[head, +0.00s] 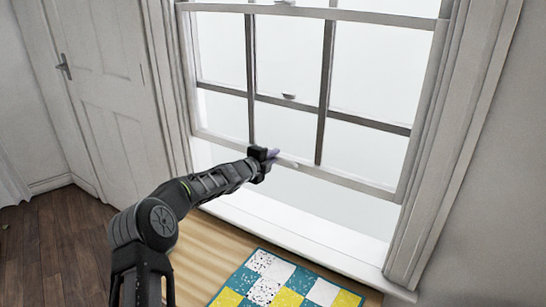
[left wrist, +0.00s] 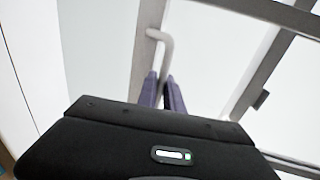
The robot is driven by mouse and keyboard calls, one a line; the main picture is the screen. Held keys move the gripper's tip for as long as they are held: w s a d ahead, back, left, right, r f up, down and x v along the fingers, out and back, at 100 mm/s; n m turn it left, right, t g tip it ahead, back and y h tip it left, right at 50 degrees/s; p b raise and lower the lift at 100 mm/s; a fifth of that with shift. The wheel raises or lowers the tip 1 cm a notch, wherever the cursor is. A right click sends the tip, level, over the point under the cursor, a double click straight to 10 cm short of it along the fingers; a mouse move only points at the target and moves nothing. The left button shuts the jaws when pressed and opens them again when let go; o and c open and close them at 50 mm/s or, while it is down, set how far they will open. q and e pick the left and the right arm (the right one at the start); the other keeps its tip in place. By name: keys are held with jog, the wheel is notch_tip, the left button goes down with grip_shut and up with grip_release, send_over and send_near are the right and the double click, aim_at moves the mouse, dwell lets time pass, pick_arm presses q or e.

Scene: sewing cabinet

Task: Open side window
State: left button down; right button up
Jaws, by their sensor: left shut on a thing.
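The side window (head: 345,181) has a white frame and dark grid bars. Its lower sash is raised, with a gap between its bottom rail and the white sill (head: 300,228). My left gripper (head: 272,154), with purple fingertips, is at the bottom rail. In the left wrist view my left gripper (left wrist: 166,88) is shut on a white bent handle (left wrist: 164,42) attached to the rail. The fingers hide the handle's lower part. My right gripper is not in view.
A wooden surface (head: 205,262) with a blue, yellow and white patchwork quilt (head: 290,282) lies below the window. A white door (head: 105,90) with a metal handle is at the left. Dark wooden floor (head: 50,235) shows at the lower left.

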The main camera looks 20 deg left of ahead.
pick_arm(q)
jog(key=c, duration=1.6)
grip_release()
jog(key=shift+d+r, duration=0.25)
jog(key=shift+d, duration=0.15)
jog(key=shift+o, duration=0.5)
jog(key=shift+a+f, duration=0.1)
jog(key=shift+a, duration=0.05)
jog(key=shift+s, duration=0.1)
jog(key=b+v, duration=0.2)
jog(key=v, duration=0.5)
jog(key=shift+s, duration=0.3)
